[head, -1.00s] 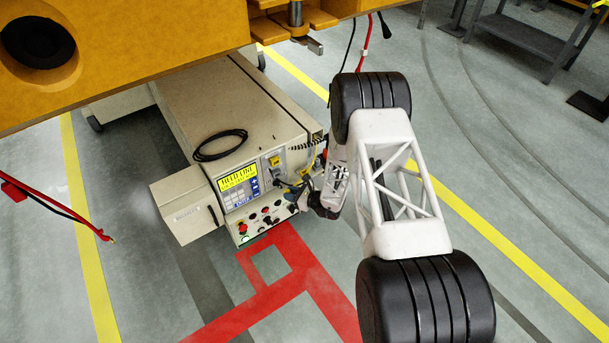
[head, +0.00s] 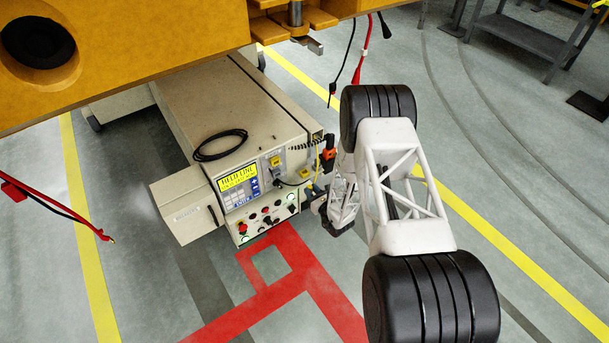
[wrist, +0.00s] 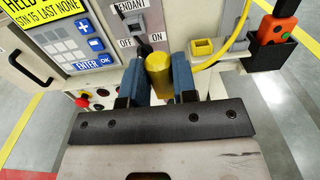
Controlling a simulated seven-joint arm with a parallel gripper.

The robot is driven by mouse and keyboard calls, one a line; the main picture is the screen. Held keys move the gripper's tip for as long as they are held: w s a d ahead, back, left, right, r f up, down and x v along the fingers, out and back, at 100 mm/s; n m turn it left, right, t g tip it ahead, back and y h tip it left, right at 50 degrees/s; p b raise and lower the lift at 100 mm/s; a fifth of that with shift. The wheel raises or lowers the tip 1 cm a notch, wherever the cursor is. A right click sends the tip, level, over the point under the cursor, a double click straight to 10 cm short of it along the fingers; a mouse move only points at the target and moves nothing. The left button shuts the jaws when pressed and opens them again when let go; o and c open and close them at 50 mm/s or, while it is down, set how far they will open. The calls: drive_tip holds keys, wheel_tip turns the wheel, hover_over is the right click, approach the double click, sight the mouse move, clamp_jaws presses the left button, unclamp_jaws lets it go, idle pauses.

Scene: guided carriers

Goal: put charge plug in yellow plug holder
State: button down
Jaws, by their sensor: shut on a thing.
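In the wrist view, my gripper (wrist: 157,84) has its blue fingers shut on the charge plug (wrist: 158,72), a yellow cylinder with a yellow cable running off to the upper right. The yellow plug holder (wrist: 203,47), a small square block on the cabinet front, is right of and beyond the plug, apart from it. It also shows in the head view (head: 305,174). There my gripper (head: 319,203) is at the cabinet's right front, and the plug is hard to make out.
The beige cabinet (head: 225,100) has a display (head: 238,180) and buttons. An orange pendant (wrist: 277,28) sits in a black bracket right of the plug holder, with the yellow cable (wrist: 238,35) hanging between. A grey OFF/ON panel is straight ahead. Open floor is to the right.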

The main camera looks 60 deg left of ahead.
hover_over(306, 174)
drive_tip(key=shift+w+a+f, duration=0.1)
drive_tip(key=shift+f, duration=0.65)
idle(0.5)
drive_tip(key=shift+f, duration=1.75)
drive_tip(key=c, duration=0.9)
unclamp_jaws()
drive_tip(key=d, duration=1.2)
